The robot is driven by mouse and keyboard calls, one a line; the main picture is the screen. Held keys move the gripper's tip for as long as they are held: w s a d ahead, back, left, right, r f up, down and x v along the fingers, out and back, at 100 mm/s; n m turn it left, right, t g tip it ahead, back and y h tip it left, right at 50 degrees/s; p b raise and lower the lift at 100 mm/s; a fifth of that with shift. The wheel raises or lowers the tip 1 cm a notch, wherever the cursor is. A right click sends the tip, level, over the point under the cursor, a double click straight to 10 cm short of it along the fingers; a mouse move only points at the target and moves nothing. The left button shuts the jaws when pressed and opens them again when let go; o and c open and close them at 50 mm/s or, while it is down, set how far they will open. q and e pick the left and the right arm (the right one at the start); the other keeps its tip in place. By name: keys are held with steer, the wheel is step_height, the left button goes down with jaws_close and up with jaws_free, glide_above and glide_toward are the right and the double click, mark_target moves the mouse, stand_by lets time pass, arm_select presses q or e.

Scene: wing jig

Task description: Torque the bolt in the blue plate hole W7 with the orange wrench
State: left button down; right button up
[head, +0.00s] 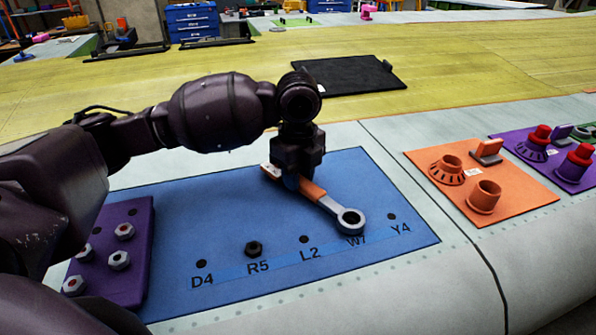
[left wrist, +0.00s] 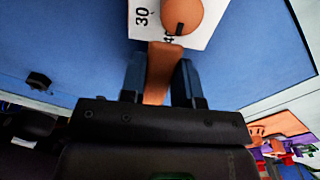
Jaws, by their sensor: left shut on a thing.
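The wrench has an orange handle (head: 312,190) and a grey ring head (head: 338,208). My left gripper (head: 291,182) is shut on the handle from above; the left wrist view shows the orange handle (left wrist: 159,70) between the two fingers (left wrist: 160,85). The wrench lies low over the blue plate (head: 225,220). Its ring is at W7 and partly covers that label (head: 356,242). The ring hides the W7 hole, and I cannot make out a bolt or whether the ring is seated. My right gripper is out of view.
A black bolt (head: 254,248) stands at R5. D4 (head: 201,263), L2 (head: 304,239) and Y4 (head: 391,216) look like dark holes. A purple block (head: 138,250) with several silver bolts is at left. An orange plate (head: 525,195) with upright fittings is at right.

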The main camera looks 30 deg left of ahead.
mark_target(322, 180)
arm_select(q)
steer(key=shift+f, duration=0.35)
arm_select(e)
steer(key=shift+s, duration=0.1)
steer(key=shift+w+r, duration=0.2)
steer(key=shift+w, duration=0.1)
arm_select(q)
steer(key=shift+w+d+m, duration=0.2)
steer(key=shift+w+m, duration=0.2)
steer(key=shift+w+d+m, duration=0.35)
steer(key=shift+w+m, duration=0.35)
steer(key=shift+w, duration=0.05)
steer(key=shift+w+d, duration=0.1)
steer(key=shift+w, duration=0.05)
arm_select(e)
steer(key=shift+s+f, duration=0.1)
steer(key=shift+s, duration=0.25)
arm_select(q)
steer(key=shift+w+d+m, duration=0.85)
steer(key=shift+w+m, duration=0.25)
steer(key=shift+m, duration=0.2)
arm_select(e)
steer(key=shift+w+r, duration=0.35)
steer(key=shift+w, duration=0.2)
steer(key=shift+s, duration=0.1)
